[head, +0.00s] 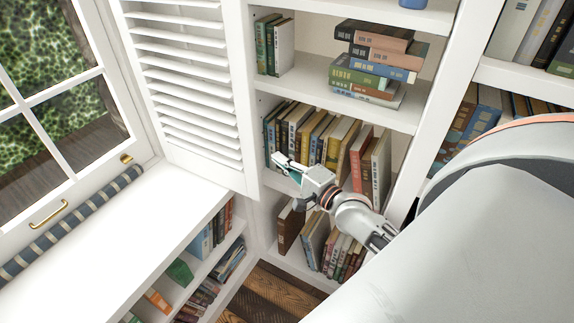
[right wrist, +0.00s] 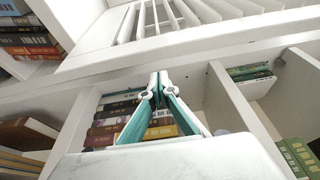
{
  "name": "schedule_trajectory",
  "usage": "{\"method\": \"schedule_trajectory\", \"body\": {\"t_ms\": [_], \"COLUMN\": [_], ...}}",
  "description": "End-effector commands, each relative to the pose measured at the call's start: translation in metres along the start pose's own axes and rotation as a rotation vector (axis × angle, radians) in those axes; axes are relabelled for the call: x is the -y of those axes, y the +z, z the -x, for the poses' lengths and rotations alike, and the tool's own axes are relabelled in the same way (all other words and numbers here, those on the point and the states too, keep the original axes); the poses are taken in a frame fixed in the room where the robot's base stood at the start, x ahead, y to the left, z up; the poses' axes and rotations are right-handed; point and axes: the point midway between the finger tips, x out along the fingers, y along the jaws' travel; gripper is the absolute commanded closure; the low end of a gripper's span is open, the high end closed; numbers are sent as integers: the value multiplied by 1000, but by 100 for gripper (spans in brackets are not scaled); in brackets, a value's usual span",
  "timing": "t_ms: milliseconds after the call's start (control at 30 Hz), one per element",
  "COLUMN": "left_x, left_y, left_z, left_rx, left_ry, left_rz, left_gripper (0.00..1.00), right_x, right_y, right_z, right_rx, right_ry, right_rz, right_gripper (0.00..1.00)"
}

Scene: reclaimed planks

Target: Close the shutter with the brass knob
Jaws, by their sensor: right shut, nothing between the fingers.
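The white louvred shutter (head: 190,85) stands between the window and the bookcase in the head view. Its slats also show at the top of the right wrist view (right wrist: 175,15). I see no brass knob on the shutter's visible face. A small brass fitting (head: 126,158) sits at the lower corner of the window frame. My right gripper (head: 281,161) is in front of the bookcase, just right of the shutter's lower right edge. In the right wrist view its fingers (right wrist: 160,77) are together and empty, near a white rail; contact cannot be told. My left gripper is out of view.
A bookcase (head: 345,115) full of books is behind my right gripper. A white window seat (head: 130,225) with low shelves lies below the shutter. A striped roll (head: 75,222) lies along the window, near a brass handle (head: 48,213). My arm covers the lower right.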

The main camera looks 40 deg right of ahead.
Motion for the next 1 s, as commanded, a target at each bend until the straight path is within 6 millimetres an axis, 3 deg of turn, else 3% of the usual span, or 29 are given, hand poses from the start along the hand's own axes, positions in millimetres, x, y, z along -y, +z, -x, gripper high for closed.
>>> {"method": "schedule_trajectory", "body": {"t_ms": [200,400,1000], "left_x": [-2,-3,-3], "left_y": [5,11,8], "left_z": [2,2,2], "left_rx": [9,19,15], "left_ry": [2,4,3], "left_rz": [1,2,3], "left_gripper": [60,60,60], "right_x": [1,0,-1], "right_y": [0,1,2], "right_z": [-34,-50,-55], "right_rx": [0,1,4], "right_ry": [-1,1,2], "right_rz": [2,2,3], "right_gripper": [100,100,100]}}
